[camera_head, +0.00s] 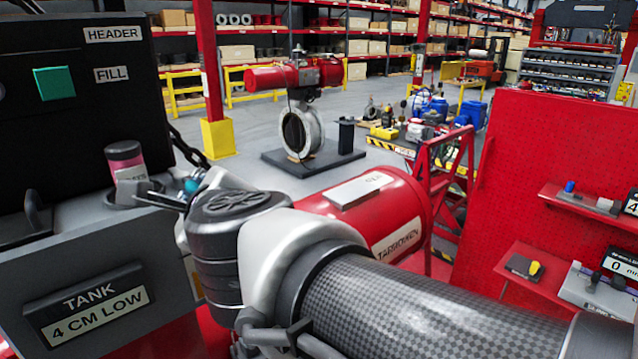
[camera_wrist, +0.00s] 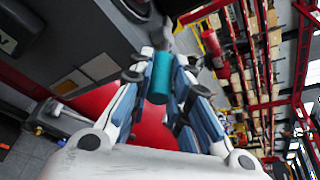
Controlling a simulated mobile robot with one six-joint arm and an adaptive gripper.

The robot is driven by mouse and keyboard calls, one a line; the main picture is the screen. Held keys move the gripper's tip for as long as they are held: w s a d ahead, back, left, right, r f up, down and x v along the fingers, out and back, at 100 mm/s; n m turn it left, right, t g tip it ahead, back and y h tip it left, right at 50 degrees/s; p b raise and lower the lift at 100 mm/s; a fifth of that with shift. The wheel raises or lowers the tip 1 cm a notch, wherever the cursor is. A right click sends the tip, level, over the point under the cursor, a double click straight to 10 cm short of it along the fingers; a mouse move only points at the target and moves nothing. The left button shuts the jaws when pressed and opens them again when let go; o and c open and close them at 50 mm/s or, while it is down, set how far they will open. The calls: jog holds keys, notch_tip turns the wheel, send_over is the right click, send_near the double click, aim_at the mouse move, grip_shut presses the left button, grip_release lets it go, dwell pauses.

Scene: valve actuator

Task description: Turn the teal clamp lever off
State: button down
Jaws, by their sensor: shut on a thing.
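The teal clamp lever (camera_wrist: 160,78) shows in the wrist view as a short teal cylinder between my fingers. My gripper (camera_wrist: 164,66) is shut on it, with one finger on each side. In the head view only a small teal piece of the lever (camera_head: 191,186) shows, beside the grey cabinet's right edge. There my own wrist hides most of my gripper and the lever's mount. I cannot tell the lever's turn angle clearly.
A grey cabinet (camera_head: 35,272) with a "TANK 4 CM LOW" sign stands at left. A pink jar (camera_head: 125,163) sits in a holder on it, close to my gripper. A red cylinder (camera_head: 404,208) lies behind my arm. A red pegboard (camera_head: 560,150) stands at right.

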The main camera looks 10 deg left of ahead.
jog(key=shift+r, duration=0.1)
jog(key=c, duration=1.5)
grip_release()
jog(key=shift+w, duration=0.15)
jog(key=v, duration=1.2)
jog(key=shift+d, duration=0.1)
